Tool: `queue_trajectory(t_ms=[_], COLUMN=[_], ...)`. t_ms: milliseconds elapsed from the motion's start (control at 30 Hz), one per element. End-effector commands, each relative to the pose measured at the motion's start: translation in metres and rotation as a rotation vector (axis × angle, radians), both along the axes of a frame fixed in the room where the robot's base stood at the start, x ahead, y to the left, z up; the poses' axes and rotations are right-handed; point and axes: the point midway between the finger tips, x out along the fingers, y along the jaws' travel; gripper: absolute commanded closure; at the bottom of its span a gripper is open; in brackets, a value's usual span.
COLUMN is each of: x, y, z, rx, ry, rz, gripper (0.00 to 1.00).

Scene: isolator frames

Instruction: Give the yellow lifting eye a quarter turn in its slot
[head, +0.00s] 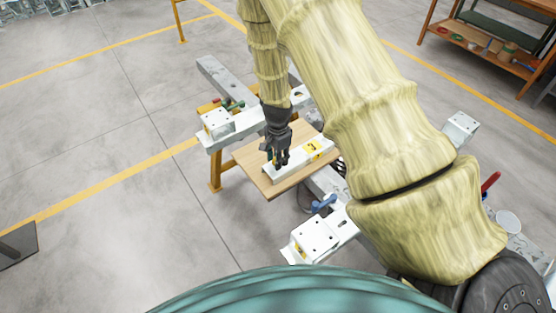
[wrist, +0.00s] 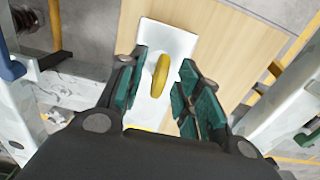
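The yellow lifting eye (wrist: 160,75) stands up from a white block (wrist: 165,36) in the wrist view, its ring seen nearly edge-on and running lengthwise along the block. Its slot cannot be made out. My gripper (wrist: 163,60) is open, with one green-padded finger on each side of the eye and a visible gap to both. In the head view my gripper (head: 277,158) is over the left part of the white block (head: 294,163), which has a yellow label (head: 313,149) on its right part. The eye is not distinguishable there.
The block lies on a wooden board (head: 268,187) across a metal frame with white end plates (head: 315,238). A blue handle (head: 323,204) is near the board's front edge. A shelf unit (head: 490,45) stands at the back right. Floor to the left is mostly clear.

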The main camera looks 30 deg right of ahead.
Motion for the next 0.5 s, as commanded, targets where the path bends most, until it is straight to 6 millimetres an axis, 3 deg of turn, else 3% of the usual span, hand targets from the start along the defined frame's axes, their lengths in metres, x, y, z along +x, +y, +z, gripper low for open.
queue_trajectory(t_ms=[500], x=[0.000], y=[0.000], z=[0.082], rx=[0.000], ry=[-0.001], rz=[0.001], gripper=[0.66])
